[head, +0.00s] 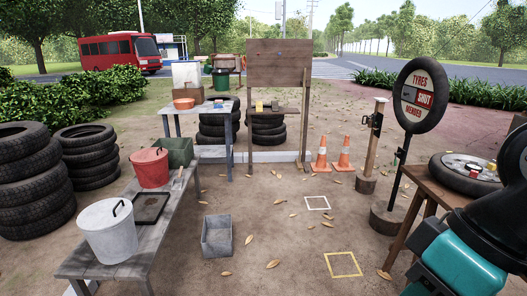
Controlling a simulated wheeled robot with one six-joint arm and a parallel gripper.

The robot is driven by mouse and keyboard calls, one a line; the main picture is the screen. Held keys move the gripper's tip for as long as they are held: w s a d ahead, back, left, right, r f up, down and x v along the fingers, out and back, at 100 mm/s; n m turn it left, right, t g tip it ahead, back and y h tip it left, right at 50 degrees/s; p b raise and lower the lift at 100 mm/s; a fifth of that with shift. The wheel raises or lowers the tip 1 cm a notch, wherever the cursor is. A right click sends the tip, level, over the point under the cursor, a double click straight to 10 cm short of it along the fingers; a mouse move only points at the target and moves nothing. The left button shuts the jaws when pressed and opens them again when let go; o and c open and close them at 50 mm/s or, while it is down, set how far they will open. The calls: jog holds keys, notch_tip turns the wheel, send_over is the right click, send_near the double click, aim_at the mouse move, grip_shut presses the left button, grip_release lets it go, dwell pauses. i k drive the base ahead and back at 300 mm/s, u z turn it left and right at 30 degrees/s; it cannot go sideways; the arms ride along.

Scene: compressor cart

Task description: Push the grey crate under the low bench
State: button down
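The grey crate (217,250) is an open-topped box standing upright on the dirt, right of the low bench and apart from it. The low bench (135,268) is a long grey wooden bench running from the bottom left towards the middle of the view. The ground beneath it is mostly hidden by its top. Black and teal parts of my own arm fill the lower right corner. My gripper is out of view.
The bench carries a grey lidded bucket (107,232), a red bucket (149,170), a black tray (151,207) and a green box (175,151). White (317,209) and yellow (343,276) squares mark the ground. Leafy dirt right of the crate is open.

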aim_at(218, 236)
jog(key=u, duration=0.1)
jog(key=i, duration=2.05)
jog(key=u, duration=0.2)
jog(key=i, duration=2.05)
jog(key=u, duration=0.05)
